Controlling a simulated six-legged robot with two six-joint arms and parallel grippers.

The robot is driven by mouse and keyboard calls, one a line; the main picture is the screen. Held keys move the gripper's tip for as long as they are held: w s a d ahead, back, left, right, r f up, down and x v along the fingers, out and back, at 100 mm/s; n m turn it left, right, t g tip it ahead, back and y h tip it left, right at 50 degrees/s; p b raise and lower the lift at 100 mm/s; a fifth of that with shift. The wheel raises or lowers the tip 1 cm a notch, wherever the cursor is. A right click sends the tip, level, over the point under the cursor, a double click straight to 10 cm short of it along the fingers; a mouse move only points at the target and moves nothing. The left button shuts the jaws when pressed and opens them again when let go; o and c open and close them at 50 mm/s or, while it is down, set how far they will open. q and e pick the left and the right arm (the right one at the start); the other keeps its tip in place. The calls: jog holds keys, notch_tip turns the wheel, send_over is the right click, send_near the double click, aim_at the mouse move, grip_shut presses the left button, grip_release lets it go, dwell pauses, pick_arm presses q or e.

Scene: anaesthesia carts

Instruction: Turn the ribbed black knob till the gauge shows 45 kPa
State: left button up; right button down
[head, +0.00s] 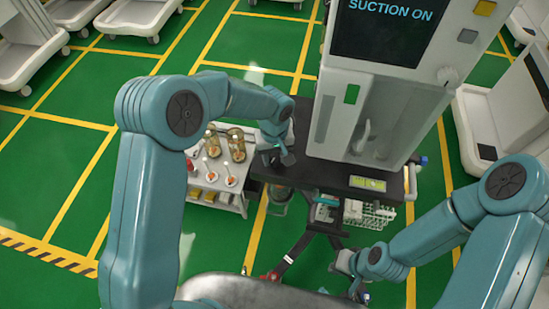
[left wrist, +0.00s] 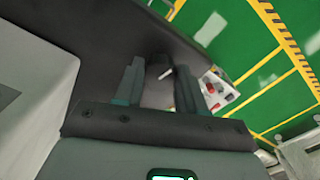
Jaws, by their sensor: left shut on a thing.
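My left gripper (head: 276,157) is at the left end of the dark cart top in the head view. In the left wrist view its two fingers (left wrist: 160,70) stand either side of a small dark thing, which looks like the black knob; its ribs cannot be made out. The gripper is shut on it. In the head view the knob is hidden by the gripper. A lit yellow-green panel (head: 367,183) sits on the cart's front edge; its reading is too small to tell, and no kPa figure is legible. My right gripper (head: 352,272) hangs low, in front of the cart; its jaw opening is unclear.
A dark screen (head: 385,28) above the white machine (head: 350,115) reads "SUCTION ON". A white side trolley (head: 225,187) with jars stands left of the cart. A wire basket (head: 370,215) hangs below the top.

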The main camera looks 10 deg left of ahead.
pick_arm(q)
jog(key=m+b, duration=0.1)
jog(key=m, duration=0.1)
jog(key=shift+f+m+b, duration=0.1)
jog(key=shift+m+b, duration=0.25)
jog(key=shift+m, duration=0.05)
jog(key=m+b, duration=0.1)
jog(key=m, duration=0.1)
jog(key=shift+a+m, duration=0.1)
jog(key=shift+m, duration=0.3)
jog(key=m+b, duration=0.1)
jog(key=m, duration=0.9)
jog(key=shift+w+a+m, duration=0.1)
jog(key=shift+m, duration=2.6)
jog(key=o, duration=1.1)
jog(key=shift+c, duration=0.2)
